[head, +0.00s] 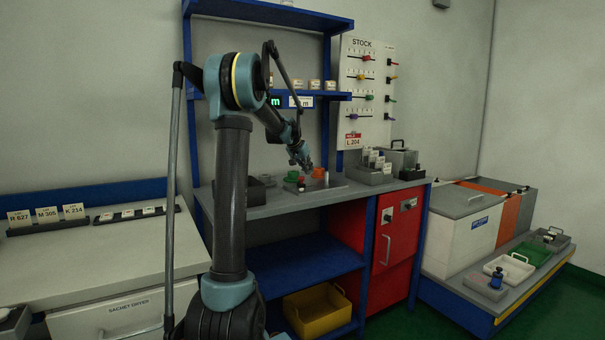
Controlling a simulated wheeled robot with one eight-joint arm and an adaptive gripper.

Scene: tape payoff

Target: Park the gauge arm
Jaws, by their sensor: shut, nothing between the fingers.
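My gripper (306,166) is at the end of my arm, pointing down over the tape payoff fixture on the grey bench (270,203). It looks shut and empty. The fixture is a low grey base (334,184) with a green round part (292,177) at its left and an orange round part (318,172) at its right. Small dark and red parts sit between them, just below the fingertips. I cannot tell whether the fingers touch anything. The gauge arm is too small, or hidden by my gripper, to make out.
A dark part (254,190) lies left of the fixture. A grey card holder (372,174) and a grey box (398,160) stand to its right. A blue shelf (335,96) with small boxes hangs above. The STOCK board (365,95) is behind. Bare bench shows in front.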

